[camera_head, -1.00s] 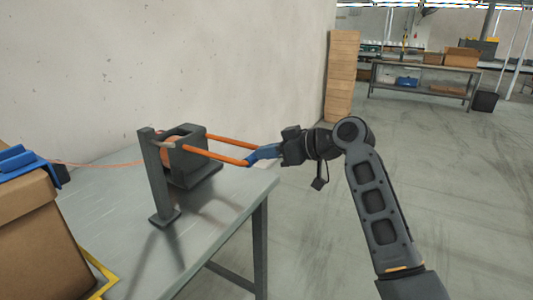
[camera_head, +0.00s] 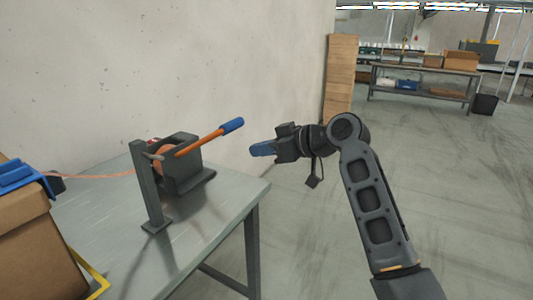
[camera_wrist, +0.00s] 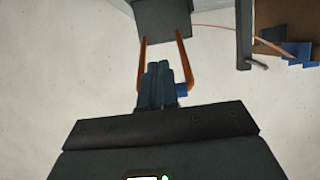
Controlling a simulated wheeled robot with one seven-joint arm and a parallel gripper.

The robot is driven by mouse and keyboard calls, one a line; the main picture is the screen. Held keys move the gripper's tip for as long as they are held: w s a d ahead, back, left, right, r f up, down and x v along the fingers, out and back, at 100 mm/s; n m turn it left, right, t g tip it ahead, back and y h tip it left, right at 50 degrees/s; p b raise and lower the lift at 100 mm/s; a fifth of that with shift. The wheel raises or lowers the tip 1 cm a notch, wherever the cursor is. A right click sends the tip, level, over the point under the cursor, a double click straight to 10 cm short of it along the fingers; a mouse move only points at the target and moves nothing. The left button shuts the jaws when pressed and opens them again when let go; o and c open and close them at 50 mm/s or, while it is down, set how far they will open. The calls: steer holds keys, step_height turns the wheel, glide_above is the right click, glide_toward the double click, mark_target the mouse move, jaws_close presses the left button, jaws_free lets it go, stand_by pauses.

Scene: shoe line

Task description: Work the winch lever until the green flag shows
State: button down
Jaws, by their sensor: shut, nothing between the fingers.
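The dark winch (camera_head: 186,181) stands on the grey table, with an orange drum partly hidden behind its upright post (camera_head: 147,188). Its orange lever (camera_head: 196,144) slopes up to the right and ends in a blue grip (camera_head: 232,125). My gripper (camera_head: 254,150) has blue fingertips, shut and empty, just right of and below the grip, apart from it in the head view. In the wrist view my shut fingers (camera_wrist: 158,68) lie between the lever's two orange arms (camera_wrist: 185,65) and hide most of the blue grip (camera_wrist: 182,90). I see no green flag.
An orange strap (camera_head: 105,176) runs left from the winch towards a brown box (camera_head: 35,245) with a blue piece on top. The table (camera_head: 215,210) is clear in front of the winch. A pale wall stands behind; open floor lies right. A shelf bench (camera_head: 420,82) is far back.

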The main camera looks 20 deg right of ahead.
steer(key=v, duration=0.9)
steer(key=shift+r, duration=0.25)
steer(key=shift+d, duration=0.1)
stand_by(0.9)
